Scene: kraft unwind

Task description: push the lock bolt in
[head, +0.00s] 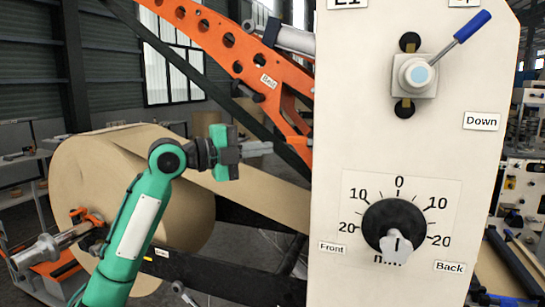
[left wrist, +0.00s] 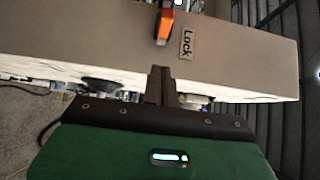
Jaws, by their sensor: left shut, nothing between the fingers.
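In the left wrist view, an orange piece with a dark end (left wrist: 165,24) stands on a grey-beige face beside a label reading "Lock" (left wrist: 187,43). It appears to be the lock bolt; the top edge of the picture cuts it off, so how far it sticks out cannot be told. My left gripper (left wrist: 161,70) is shut and empty, its fingertips below the orange piece in the picture and apart from it. In the head view my left gripper (head: 268,148) is left of the pale machine panel (head: 350,120). My right gripper is not in view.
The panel carries a lever with a blue handle (head: 472,26), a "Down" label (head: 482,121) and a black dial (head: 394,226). A large kraft paper roll (head: 100,170) stands behind my left arm. An orange machine arm (head: 240,62) slopes down behind the gripper.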

